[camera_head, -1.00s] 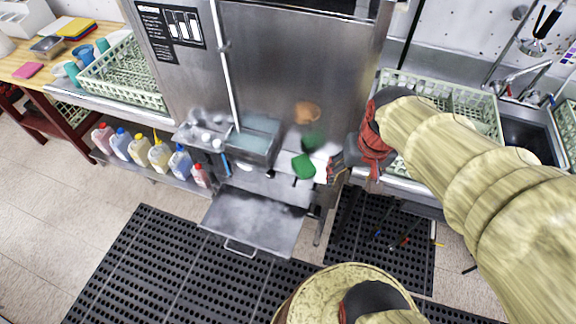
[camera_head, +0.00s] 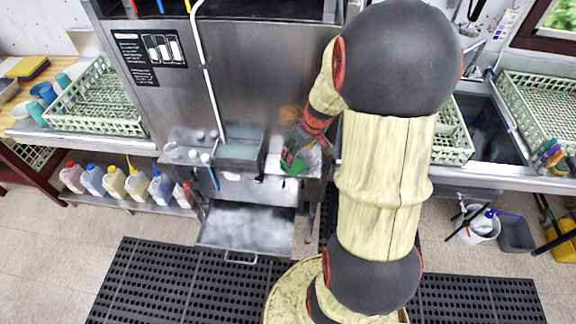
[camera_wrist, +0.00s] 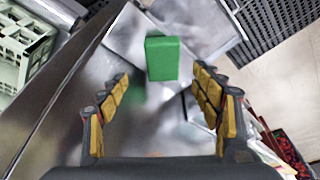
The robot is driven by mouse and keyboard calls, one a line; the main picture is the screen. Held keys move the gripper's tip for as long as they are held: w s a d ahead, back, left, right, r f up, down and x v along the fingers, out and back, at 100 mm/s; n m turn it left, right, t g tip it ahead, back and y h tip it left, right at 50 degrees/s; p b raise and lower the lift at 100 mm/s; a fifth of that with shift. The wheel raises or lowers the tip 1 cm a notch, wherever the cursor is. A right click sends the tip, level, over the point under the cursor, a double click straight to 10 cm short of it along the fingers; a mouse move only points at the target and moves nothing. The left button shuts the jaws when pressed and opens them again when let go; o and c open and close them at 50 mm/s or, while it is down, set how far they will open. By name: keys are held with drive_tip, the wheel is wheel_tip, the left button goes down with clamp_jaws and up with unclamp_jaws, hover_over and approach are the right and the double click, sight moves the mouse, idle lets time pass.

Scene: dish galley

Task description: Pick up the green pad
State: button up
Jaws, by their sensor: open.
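The green pad (camera_wrist: 162,58) shows in the wrist view as a small upright-looking block beyond and between my open fingers, on or by a shiny metal surface. My gripper (camera_wrist: 158,108) is open with nothing between its fingertips, and the pad is a short way ahead of it. In the head view the pad (camera_head: 294,166) lies on the ledge at the front of the steel machine. My gripper (camera_head: 292,152) is close above it there and hides part of it.
A metal bin (camera_head: 240,148) stands left of the pad, with an open drawer (camera_head: 246,226) below. The steel machine front (camera_head: 262,70) rises close behind. Green racks (camera_head: 98,98) stand on the left counter, and several bottles (camera_head: 115,182) are on the shelf below.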

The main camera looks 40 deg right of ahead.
sight(294, 163)
drive_tip(key=shift+x, duration=1)
drive_tip(key=b+x, duration=0.1)
drive_tip(key=x, duration=0.4)
drive_tip(key=shift+w+a+f, duration=0.15)
drive_tip(key=shift+f, duration=0.15)
drive_tip(key=shift+r, duration=0.1)
drive_tip(key=c, duration=1)
drive_tip(key=shift+r, duration=0.1)
